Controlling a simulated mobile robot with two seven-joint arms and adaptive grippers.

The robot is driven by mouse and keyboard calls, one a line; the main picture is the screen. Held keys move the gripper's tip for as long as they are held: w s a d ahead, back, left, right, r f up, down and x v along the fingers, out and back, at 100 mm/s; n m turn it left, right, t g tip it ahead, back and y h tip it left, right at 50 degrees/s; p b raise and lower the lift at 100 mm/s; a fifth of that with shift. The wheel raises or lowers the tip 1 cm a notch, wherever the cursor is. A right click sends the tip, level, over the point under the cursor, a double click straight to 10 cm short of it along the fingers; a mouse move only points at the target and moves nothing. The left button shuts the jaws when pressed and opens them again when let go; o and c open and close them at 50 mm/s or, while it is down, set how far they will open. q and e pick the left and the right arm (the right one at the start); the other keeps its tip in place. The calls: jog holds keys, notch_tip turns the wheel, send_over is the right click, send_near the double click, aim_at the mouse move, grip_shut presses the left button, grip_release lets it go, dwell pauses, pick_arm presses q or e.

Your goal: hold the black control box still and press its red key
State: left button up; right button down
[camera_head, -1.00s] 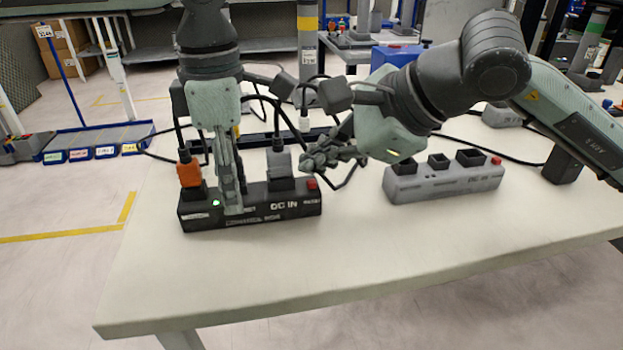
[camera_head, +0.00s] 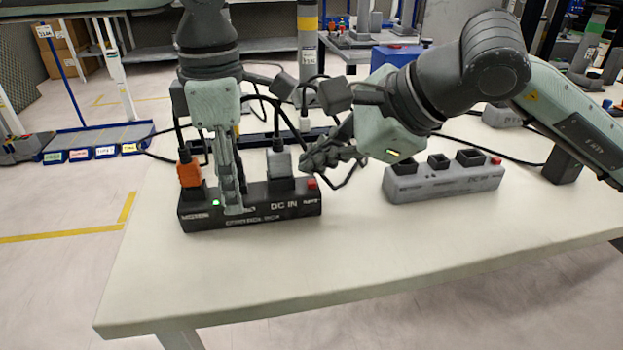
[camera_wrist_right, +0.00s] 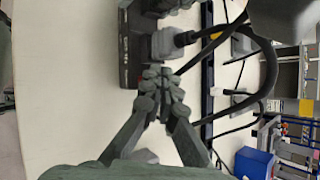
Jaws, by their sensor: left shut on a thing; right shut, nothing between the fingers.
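The black control box (camera_head: 258,211) sits on the table with an orange plug (camera_head: 190,174) at its left and a grey plug (camera_head: 279,163) near its right. A green light shows at its left. Its red key (camera_head: 312,183) is at the right end of its top. My left gripper (camera_head: 233,205) reaches down from above and is shut on the middle of the box. My right gripper (camera_head: 308,163) is shut and empty, with its fingertips close above the red key. In the right wrist view the closed fingertips (camera_wrist_right: 158,78) are beside the box (camera_wrist_right: 130,45); I cannot tell if they touch the key.
A grey box (camera_head: 445,183) with sockets and its own red key stands to the right on the white table (camera_head: 250,270). Black cables run behind both boxes. The front of the table is clear.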

jog(key=shift+f, duration=0.15)
jog(key=shift+f, duration=0.25)
jog(key=shift+f, duration=0.55)
dwell(0.7)
jog(key=shift+r, duration=0.95)
jog(key=shift+r, duration=0.1)
notch_tip(320, 180, up, 5)
jog(key=shift+f, duration=0.1)
dwell(0.7)
